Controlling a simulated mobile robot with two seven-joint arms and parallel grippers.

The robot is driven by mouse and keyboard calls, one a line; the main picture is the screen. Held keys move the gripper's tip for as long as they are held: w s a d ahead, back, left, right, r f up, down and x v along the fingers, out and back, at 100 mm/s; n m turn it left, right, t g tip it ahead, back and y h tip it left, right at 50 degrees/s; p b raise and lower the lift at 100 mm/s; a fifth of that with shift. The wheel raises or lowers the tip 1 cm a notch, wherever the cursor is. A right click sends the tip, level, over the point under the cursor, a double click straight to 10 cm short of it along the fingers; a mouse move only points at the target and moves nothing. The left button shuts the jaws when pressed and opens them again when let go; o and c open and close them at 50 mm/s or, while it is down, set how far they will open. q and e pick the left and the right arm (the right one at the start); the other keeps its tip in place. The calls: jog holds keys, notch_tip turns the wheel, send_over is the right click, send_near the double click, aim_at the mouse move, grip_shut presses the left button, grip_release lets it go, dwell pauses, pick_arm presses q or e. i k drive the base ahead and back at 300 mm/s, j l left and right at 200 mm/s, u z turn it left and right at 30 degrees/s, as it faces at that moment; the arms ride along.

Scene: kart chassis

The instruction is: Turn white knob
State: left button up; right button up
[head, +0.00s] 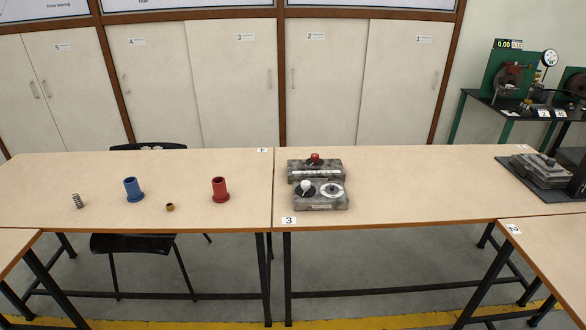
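The white knob (305,186) stands on a dark disc at the left of the front grey block (321,204). The block sits near the front edge of the right-hand table, just right of the seam between the tables. A red knob (314,158) sits on a second grey block (300,172) right behind. Neither of my grippers shows in the head view.
On the left table stand a spring (77,201), a blue bushing (133,189), a small brass ring (170,207) and a red bushing (220,190). A grey fixture (541,171) lies at the far right. The tabletop (430,185) between is clear. A black chair (140,244) stands behind the left table.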

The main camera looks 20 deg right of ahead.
aim_at(305, 189)
jog(key=i+l+u, duration=0.35)
jog(key=i+l, duration=0.45)
